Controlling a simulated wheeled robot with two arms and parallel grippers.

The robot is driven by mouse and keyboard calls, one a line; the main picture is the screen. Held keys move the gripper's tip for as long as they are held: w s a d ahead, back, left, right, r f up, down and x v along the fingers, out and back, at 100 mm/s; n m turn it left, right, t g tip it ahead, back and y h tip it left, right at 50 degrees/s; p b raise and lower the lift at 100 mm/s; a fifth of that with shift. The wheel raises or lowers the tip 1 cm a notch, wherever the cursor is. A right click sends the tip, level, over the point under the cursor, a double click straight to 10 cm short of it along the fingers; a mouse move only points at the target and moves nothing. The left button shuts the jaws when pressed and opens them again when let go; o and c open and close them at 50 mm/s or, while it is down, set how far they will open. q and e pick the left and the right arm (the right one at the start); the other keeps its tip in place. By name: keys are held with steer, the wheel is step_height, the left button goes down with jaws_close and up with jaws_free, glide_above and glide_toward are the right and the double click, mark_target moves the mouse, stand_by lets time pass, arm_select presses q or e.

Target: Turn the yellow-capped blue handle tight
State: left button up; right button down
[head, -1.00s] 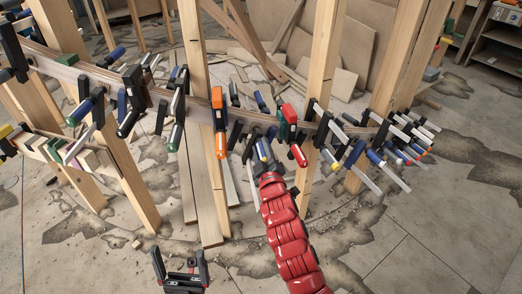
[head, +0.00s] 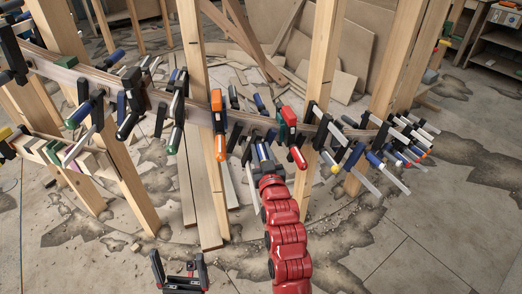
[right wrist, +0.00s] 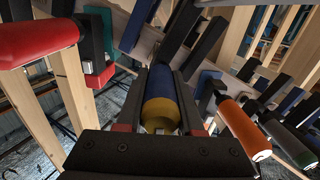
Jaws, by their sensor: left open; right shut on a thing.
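The blue handle (right wrist: 162,82) with its yellow cap (right wrist: 160,112) lies between the two dark fingers of my right gripper (right wrist: 161,92) in the right wrist view. The gripper is shut on it, with the cap towards the palm. In the head view the blue handle (head: 262,150) shows just beyond the end of my red right arm, below the curved wooden stringer (head: 240,118); my wrist partly hides it. My left gripper (head: 179,262) is open and empty at the bottom of the head view, low and away from the stringer.
Other clamps crowd both sides: an orange handle (head: 219,140) to the left and a red handle (head: 298,157) close to the right. Upright wooden posts (head: 318,100) stand along the stringer. The cracked floor (head: 400,240) at the lower right is clear.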

steer(key=shift+f+m, duration=0.1)
steer(key=shift+m, duration=0.2)
steer(key=c, duration=0.5)
jaws_free()
steer(key=shift+c, duration=0.2)
steer(key=p+v, duration=0.4)
steer(key=v, duration=1.3)
steer(key=shift+s, duration=0.25)
